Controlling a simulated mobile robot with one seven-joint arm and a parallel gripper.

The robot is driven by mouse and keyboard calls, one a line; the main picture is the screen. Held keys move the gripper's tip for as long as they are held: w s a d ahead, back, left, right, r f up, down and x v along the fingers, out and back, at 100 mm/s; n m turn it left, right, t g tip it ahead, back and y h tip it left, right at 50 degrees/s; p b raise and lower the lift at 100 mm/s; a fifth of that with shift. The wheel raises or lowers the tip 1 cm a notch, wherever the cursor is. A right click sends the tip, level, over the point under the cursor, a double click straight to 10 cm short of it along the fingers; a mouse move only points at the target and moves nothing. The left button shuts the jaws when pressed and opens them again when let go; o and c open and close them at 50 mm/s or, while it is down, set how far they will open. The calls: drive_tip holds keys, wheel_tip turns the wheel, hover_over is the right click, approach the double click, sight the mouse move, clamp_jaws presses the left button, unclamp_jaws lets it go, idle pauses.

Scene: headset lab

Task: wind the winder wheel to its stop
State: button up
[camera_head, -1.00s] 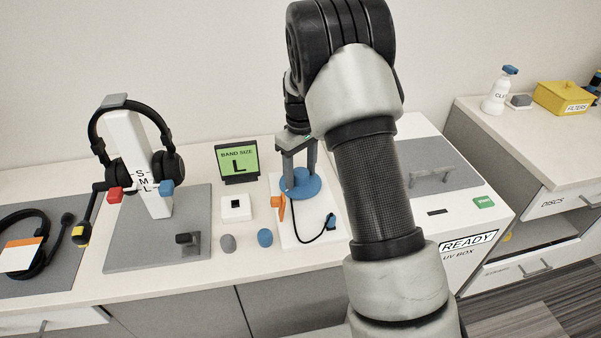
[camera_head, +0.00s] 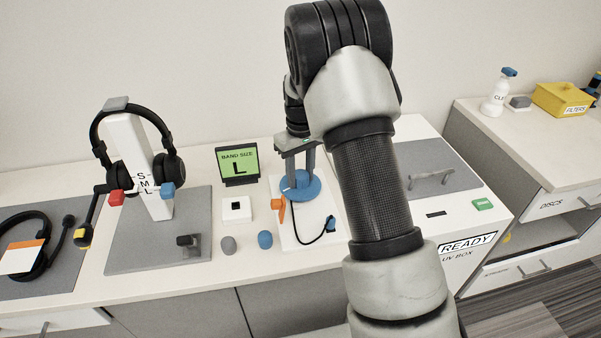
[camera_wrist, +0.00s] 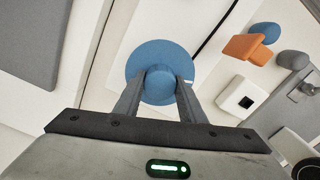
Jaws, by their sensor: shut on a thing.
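The winder wheel is a blue disc with a raised round hub. It shows in the head view (camera_head: 311,190) on a white board and in the wrist view (camera_wrist: 146,54) at the top middle. My gripper (camera_head: 299,178) is above the wheel, fingers pointing down. In the wrist view my gripper (camera_wrist: 159,82) has one finger on each side of the hub, shut on it. A black cable (camera_head: 312,238) runs over the board beside the wheel. An orange piece (camera_head: 281,209) stands at the wheel's left; it also shows in the wrist view (camera_wrist: 243,46).
A green "BAND SIZE L" display (camera_head: 237,162) stands behind left. A white box with a black square (camera_head: 236,214) and grey (camera_head: 228,245) and blue (camera_head: 265,239) knobs are left of the board. A headset stand (camera_head: 140,160) is further left; the UV box (camera_head: 470,225) is right.

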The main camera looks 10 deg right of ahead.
sight(301, 174)
drive_tip(key=m+p, duration=0.1)
drive_tip(key=m, duration=0.4)
drive_tip(key=shift+r+m+p, duration=0.1)
drive_tip(key=shift+m+p, duration=0.2)
drive_tip(key=shift+p, duration=0.05)
drive_tip(key=m+p, duration=0.1)
drive_tip(key=m, duration=0.3)
drive_tip(key=m+p, duration=0.1)
drive_tip(key=m, duration=0.4)
drive_tip(key=shift+p, duration=0.3)
drive_tip(key=m+p, duration=0.1)
drive_tip(key=m, duration=0.3)
drive_tip(key=shift+m, duration=0.4)
drive_tip(key=shift+w, duration=0.1)
drive_tip(key=o, duration=1)
drive_tip(key=shift+o, duration=0.2)
wheel_tip(301, 174, up, 17)
drive_tip(key=p, duration=0.1)
drive_tip(key=shift+r+p, duration=0.15)
drive_tip(key=shift+p, duration=0.2)
